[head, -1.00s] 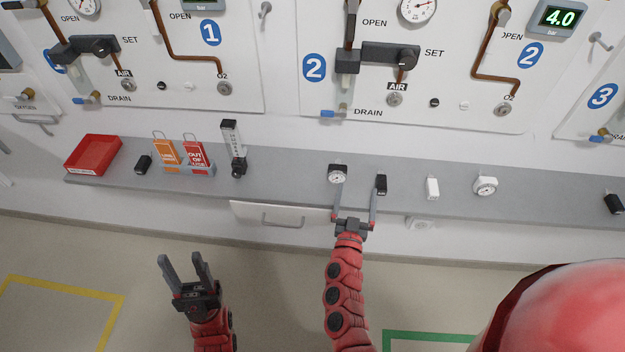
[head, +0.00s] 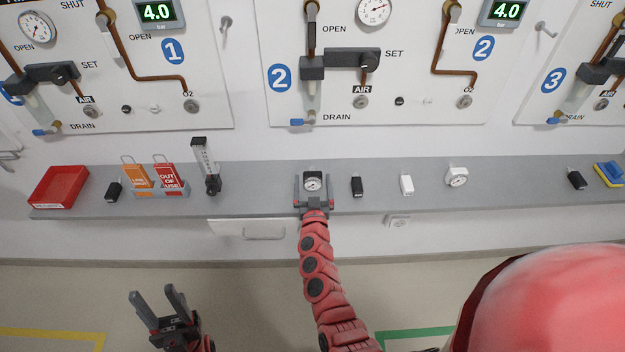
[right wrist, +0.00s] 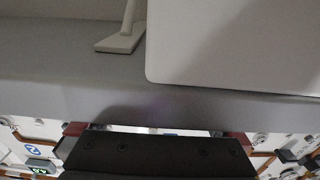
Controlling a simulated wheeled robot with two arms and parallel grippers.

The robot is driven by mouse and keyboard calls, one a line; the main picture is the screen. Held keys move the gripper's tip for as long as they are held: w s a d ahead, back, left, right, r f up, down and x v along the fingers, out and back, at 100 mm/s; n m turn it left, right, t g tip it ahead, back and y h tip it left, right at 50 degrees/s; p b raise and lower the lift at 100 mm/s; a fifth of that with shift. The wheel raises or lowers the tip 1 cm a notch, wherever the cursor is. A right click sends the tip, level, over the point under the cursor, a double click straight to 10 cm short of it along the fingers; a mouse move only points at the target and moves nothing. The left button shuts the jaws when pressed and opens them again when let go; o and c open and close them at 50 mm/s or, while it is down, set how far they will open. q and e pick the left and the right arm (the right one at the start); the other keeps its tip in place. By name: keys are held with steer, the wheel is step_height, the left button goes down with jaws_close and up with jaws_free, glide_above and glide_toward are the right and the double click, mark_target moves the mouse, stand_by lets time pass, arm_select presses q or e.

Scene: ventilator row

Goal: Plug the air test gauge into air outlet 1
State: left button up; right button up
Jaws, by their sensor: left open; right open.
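A small black gauge with a round white dial (head: 313,184) stands on the grey shelf. My right gripper (head: 313,188) is open, one finger on each side of it; contact cannot be told. A white gauge (head: 457,176) stands further right; I can read no label on either. Air outlet 1 (head: 87,111) is the round fitting under the AIR label on the left wall panel, and nothing is plugged into it. My left gripper (head: 160,302) is open and empty, low at the left over the floor. In the right wrist view my gripper body (right wrist: 150,155) shows but no gauge.
The shelf (head: 270,190) also holds a red tray (head: 58,187), a black plug (head: 113,192), orange and red tags (head: 167,176), a flowmeter (head: 206,165), another black plug (head: 357,186) and a white plug (head: 407,184). Panel 2 (head: 420,90) is above my right gripper.

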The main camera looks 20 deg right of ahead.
steer(key=shift+w+d, duration=0.15)
steer(key=shift+w, duration=0.45)
stand_by(0.3)
jaws_close()
stand_by(0.4)
steer(key=shift+r, duration=0.1)
steer(key=shift+r+p, duration=0.85)
steer(key=shift+p, duration=0.3)
